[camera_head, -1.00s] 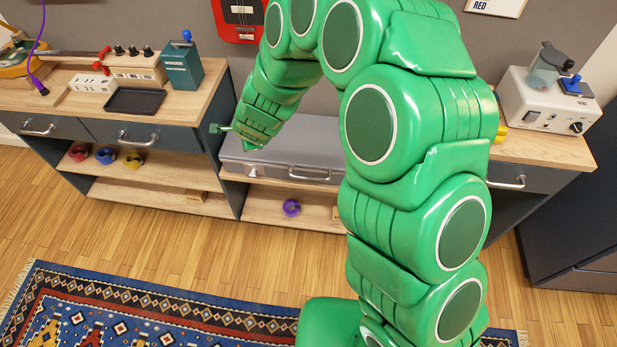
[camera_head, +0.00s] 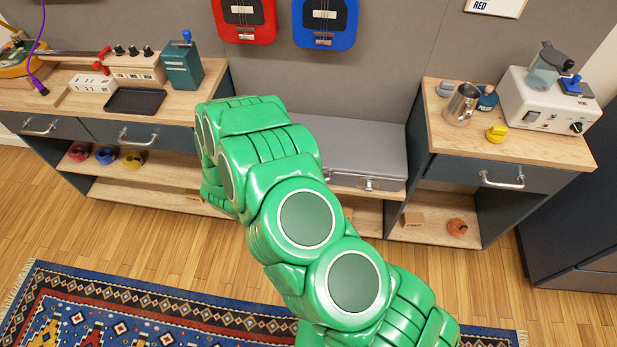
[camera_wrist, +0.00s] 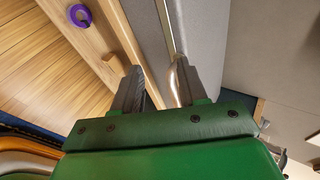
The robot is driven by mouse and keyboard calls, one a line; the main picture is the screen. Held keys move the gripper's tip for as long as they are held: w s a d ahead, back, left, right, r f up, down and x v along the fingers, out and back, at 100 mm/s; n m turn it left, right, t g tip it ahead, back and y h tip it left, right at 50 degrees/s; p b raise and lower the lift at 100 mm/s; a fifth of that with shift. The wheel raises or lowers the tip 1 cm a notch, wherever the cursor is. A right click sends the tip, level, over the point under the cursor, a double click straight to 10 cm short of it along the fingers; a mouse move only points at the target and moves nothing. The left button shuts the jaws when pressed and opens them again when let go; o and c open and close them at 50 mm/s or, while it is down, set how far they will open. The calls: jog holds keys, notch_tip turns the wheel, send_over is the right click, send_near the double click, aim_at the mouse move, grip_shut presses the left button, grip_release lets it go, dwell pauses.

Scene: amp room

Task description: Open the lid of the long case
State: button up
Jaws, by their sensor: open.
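The long case (camera_head: 355,145) is grey and lies closed on the shelf between the two counters. Its right part shows with a metal latch (camera_head: 370,184) on the front; my arm hides its left part. In the wrist view the case (camera_wrist: 203,35) runs along the upper middle. My gripper (camera_wrist: 158,70) is open, its two fingers pointing at the case's front edge. A bright metal strip, perhaps the handle, shows close to the right finger; I cannot tell whether they touch. The gripper is hidden behind my arm in the head view.
A counter (camera_head: 75,103) with a black tray (camera_head: 135,101) stands left. The right counter (camera_head: 445,135) holds a metal jug (camera_head: 462,103) and a white machine (camera_head: 545,105). A purple ring (camera_wrist: 80,15) lies on the lower shelf. A patterned rug (camera_head: 130,315) covers the floor in front.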

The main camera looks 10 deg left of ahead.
jog(key=s+d+f+m+t+h, duration=0.2)
jog(key=d+t+h, duration=0.2)
jog(key=d, duration=0.5)
jog(key=shift+a+x, duration=0.2)
jog(key=shift+x, duration=3.45)
jog(key=shift+w+r, duration=0.1)
jog(key=shift+w, duration=0.05)
grip_shut()
